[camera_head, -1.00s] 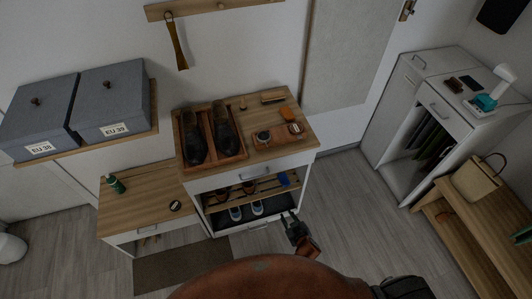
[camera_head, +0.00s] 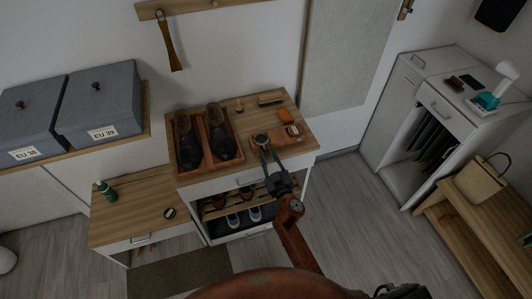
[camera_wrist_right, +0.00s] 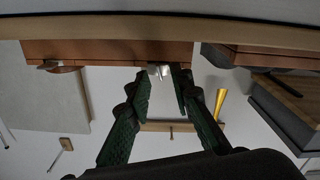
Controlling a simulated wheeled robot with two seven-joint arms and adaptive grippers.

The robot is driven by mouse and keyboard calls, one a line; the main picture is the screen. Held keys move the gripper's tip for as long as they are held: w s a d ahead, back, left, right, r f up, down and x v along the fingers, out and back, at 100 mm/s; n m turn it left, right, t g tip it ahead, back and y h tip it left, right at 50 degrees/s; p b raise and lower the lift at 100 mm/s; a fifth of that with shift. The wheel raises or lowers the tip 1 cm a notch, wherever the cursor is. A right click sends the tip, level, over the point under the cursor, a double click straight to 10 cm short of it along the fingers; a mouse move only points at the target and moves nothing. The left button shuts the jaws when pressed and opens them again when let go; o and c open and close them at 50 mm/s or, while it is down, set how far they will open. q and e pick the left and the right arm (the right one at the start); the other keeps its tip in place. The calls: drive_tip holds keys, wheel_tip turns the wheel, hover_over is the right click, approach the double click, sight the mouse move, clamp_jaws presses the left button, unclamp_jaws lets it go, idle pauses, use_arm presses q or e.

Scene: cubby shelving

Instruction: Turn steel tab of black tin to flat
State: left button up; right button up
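The round black tin (camera_head: 261,139) stands on the top of the shoe cabinet, at the left end of a small brown board. My right gripper (camera_head: 264,150) reaches up from the front with its fingertips at the tin's near side. In the right wrist view the two dark green fingers (camera_wrist_right: 164,72) are apart. A small bright steel piece (camera_wrist_right: 158,71), which looks like the tab, shows between their tips. I cannot tell whether they touch it. The tin's body and the tab's exact angle are hidden or too small to read. My left gripper is out of view.
Left of the tin is a wooden tray (camera_head: 205,166) with dark shoes. An orange block (camera_head: 286,116) and a brush (camera_head: 270,99) lie behind.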

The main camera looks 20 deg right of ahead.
drive_tip(key=shift+w, duration=0.5)
drive_tip(key=shift+c, duration=0.2)
clamp_jaws()
